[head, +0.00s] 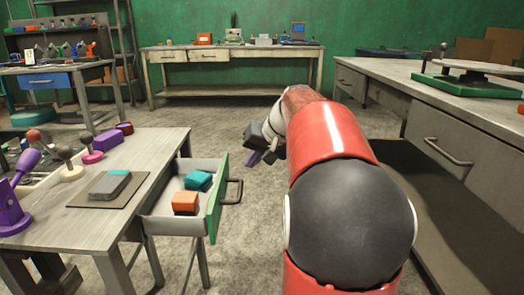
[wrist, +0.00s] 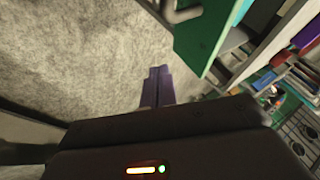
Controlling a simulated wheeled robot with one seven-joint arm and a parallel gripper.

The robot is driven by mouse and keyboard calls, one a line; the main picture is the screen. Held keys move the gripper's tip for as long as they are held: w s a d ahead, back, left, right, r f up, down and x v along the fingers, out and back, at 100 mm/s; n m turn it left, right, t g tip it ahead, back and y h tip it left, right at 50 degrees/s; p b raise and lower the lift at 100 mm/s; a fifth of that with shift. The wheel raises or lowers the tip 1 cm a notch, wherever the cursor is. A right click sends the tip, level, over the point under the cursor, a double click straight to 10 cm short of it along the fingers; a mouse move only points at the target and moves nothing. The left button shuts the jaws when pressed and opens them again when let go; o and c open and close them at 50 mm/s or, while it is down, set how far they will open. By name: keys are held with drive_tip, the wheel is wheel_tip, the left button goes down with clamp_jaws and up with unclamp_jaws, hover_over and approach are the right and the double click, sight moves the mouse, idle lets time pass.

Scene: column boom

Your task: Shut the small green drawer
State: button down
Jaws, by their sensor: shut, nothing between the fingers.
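The small drawer with a green front (head: 217,203) stands pulled open from the grey table on the left in the head view. Its dark handle (head: 233,190) faces right, toward my arm. Inside lie an orange block (head: 185,202) and a teal block (head: 198,181). My gripper (head: 258,158), with purple fingers, is shut and empty, beyond and to the right of the drawer, apart from it. In the wrist view the shut fingers (wrist: 157,85) point over the floor, and the green front (wrist: 205,35) with its handle (wrist: 178,12) is at the upper right.
The grey table (head: 120,205) carries a dark mat with a grey-teal block (head: 110,184), purple things and knobs. A long workbench with drawers (head: 440,120) runs along the right. Another bench (head: 235,55) stands at the back. Open floor (head: 215,125) lies between them.

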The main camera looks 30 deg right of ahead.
sight(185, 159)
drive_tip(key=shift+w+a+f, duration=0.1)
drive_tip(key=shift+w+a, duration=0.5)
drive_tip(key=shift+a, duration=0.25)
drive_tip(key=shift+w+a, duration=0.55)
drive_tip(key=shift+a, duration=0.3)
drive_tip(key=shift+a, duration=0.1)
drive_tip(key=w+a+p, duration=0.1)
drive_tip(key=w+a, duration=0.1)
drive_tip(key=a, duration=0.1)
drive_tip(key=w+a+p, duration=0.1)
drive_tip(key=w+a, duration=0.2)
drive_tip(key=a, duration=0.1)
drive_tip(key=w+a+p, duration=0.1)
drive_tip(key=w+a, duration=0.1)
drive_tip(key=a, duration=0.2)
drive_tip(key=shift+w, duration=0.25)
drive_tip(key=shift+p, duration=0.3)
